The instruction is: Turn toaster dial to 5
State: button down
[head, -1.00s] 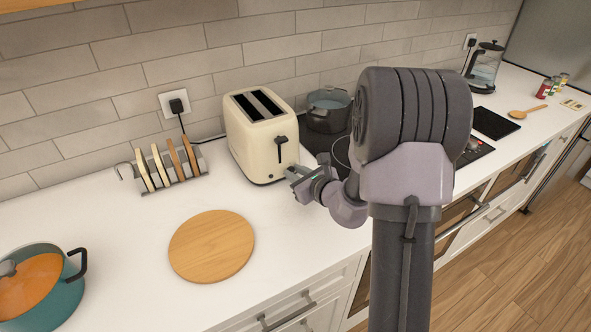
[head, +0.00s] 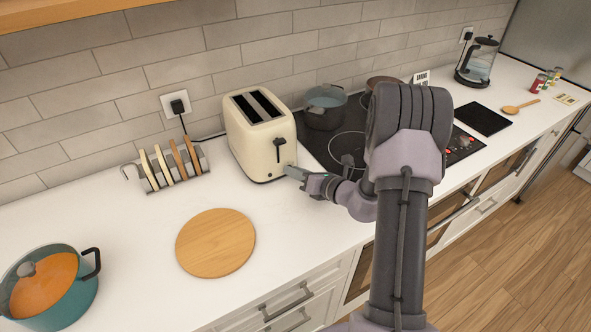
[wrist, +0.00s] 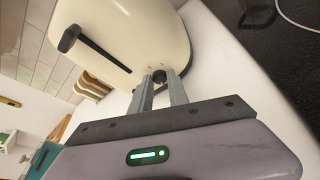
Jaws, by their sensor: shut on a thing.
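The cream toaster (head: 254,147) stands on the white counter, with two slots on top and a black lever on its right end face. In the wrist view the toaster (wrist: 140,28) fills the upper middle, with its lever (wrist: 70,38) at upper left. My gripper (head: 288,170) is at the low right part of that face. In the wrist view my gripper (wrist: 160,78) is shut on the small dark dial (wrist: 159,76), its fingers on both sides. Small marks show on the face above the dial. The dial's setting cannot be read.
A toast rack (head: 178,171) with several slices stands left of the toaster. A round wooden board (head: 215,243) lies in front. A grey pot (head: 325,108) stands on the black hob (head: 345,140) to the right. A teal pot (head: 62,300) stands at front left.

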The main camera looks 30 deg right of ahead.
dwell(0.3)
jog(key=c, duration=1.3)
grip_release()
jog(key=shift+w, duration=0.1)
jog(key=shift+o, duration=0.2)
jog(key=p+v, duration=0.3)
jog(key=v, duration=1.4)
jog(key=shift+s+d+p, duration=0.1)
jog(key=shift+s+p, duration=0.2)
jog(key=shift+p, duration=0.05)
